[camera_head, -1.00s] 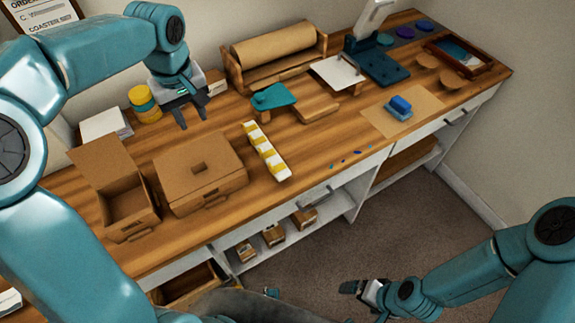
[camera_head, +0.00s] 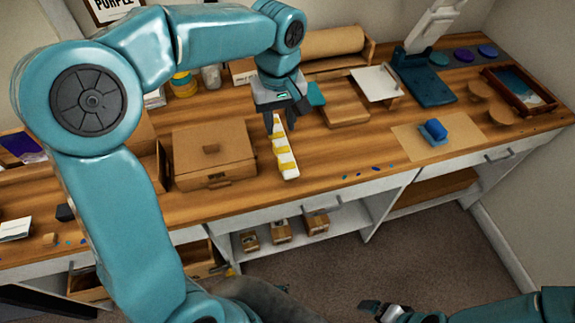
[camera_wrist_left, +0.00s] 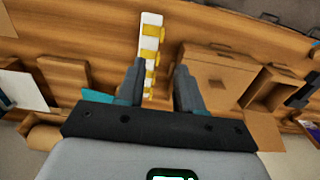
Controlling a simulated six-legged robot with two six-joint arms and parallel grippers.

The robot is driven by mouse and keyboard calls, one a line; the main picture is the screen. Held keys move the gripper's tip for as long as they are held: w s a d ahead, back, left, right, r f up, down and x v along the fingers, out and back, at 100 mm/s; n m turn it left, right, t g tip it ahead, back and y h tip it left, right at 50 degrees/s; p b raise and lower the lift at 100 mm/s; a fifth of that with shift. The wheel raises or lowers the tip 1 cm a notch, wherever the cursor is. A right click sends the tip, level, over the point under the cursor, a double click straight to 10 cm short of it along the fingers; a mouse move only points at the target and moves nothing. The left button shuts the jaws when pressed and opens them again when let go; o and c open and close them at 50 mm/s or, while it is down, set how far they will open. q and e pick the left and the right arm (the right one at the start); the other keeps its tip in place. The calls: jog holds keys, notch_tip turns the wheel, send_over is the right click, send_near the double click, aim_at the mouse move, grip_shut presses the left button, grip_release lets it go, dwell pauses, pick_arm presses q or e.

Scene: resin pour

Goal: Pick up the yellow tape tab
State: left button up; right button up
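Several yellow tape tabs (camera_head: 284,160) sit along a white strip (camera_head: 290,175) on the wooden bench. In the left wrist view the tabs (camera_wrist_left: 152,31) lie across the white strip (camera_wrist_left: 151,19), which runs down between my fingers. My left gripper (camera_head: 281,124) is over the far end of the strip, pointing down. In the left wrist view the left gripper (camera_wrist_left: 160,72) has its fingers apart with nothing held. The strip's far end is partly hidden by it. My right gripper (camera_head: 376,310) is low at the bottom, away from the bench; its fingers are too unclear to judge.
A cardboard box (camera_head: 212,150) stands left of the strip. A teal piece (camera_head: 316,94) and a wooden block (camera_head: 345,112) are just right of my left gripper. The bench front (camera_head: 330,165) is fairly clear.

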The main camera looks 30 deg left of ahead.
pick_arm(q)
send_over(279, 161)
jog(key=f, duration=0.7)
jog(key=shift+a+f, duration=0.15)
jog(key=shift+a, duration=0.05)
jog(key=shift+w+d+f, duration=0.15)
jog(key=shift+f, duration=0.45)
jog(key=f, duration=0.4)
jog(key=shift+s, duration=0.2)
jog(key=shift+w+f, duration=0.1)
jog(key=shift+f, duration=0.3)
grip_shut()
